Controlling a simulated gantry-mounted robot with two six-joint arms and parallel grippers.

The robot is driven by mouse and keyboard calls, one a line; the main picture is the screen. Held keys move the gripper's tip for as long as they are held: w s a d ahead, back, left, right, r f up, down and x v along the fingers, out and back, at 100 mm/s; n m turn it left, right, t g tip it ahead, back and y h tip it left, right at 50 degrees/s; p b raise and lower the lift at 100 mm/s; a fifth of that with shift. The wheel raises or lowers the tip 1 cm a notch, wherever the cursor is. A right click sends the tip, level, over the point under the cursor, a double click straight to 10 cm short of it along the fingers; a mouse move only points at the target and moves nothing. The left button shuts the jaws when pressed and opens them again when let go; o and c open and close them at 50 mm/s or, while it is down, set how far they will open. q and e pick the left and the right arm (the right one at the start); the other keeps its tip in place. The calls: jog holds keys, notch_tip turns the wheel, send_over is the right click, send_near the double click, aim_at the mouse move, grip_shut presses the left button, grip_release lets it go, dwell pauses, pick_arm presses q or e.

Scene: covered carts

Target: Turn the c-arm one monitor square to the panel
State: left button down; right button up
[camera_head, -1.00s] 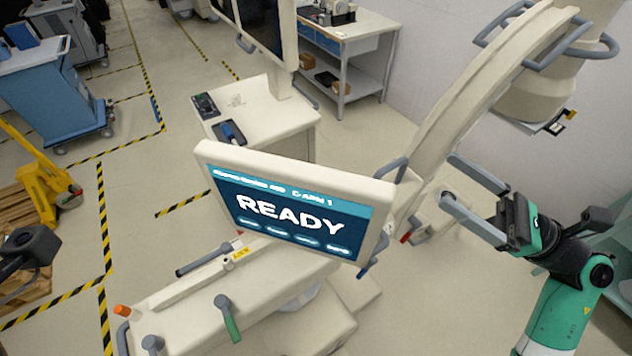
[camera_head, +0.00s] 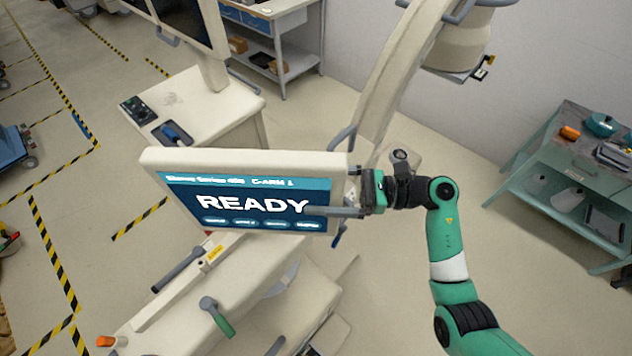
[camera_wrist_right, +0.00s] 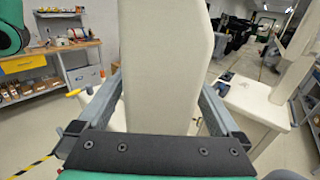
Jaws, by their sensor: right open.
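The C-arm 1 monitor (camera_head: 158,160) stands above the white cart's panel top (camera_head: 250,285) and reads READY. Its screen faces me, its top edge dropping slightly to the right; I cannot tell exactly how square it is to the panel. My right gripper (camera_head: 340,195) is open at the monitor's right edge, one finger across the front of the screen, the other mostly hidden behind. In the right wrist view the monitor's white side edge (camera_wrist_right: 162,60) lies between the two open fingers; firm contact cannot be told. My left gripper is not in view.
The curved white C-arm (camera_head: 385,85) rises behind the monitor. A green-handled lever (camera_head: 217,317) and a grey handle (camera_head: 180,270) sit on the cart. A second white cart (camera_head: 190,120) stands behind. A teal cart (camera_head: 560,190) is at right, with open floor before it.

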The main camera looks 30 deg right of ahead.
jog(key=shift+w+a, duration=0.25)
jog(key=shift+a, duration=0.2)
grip_shut()
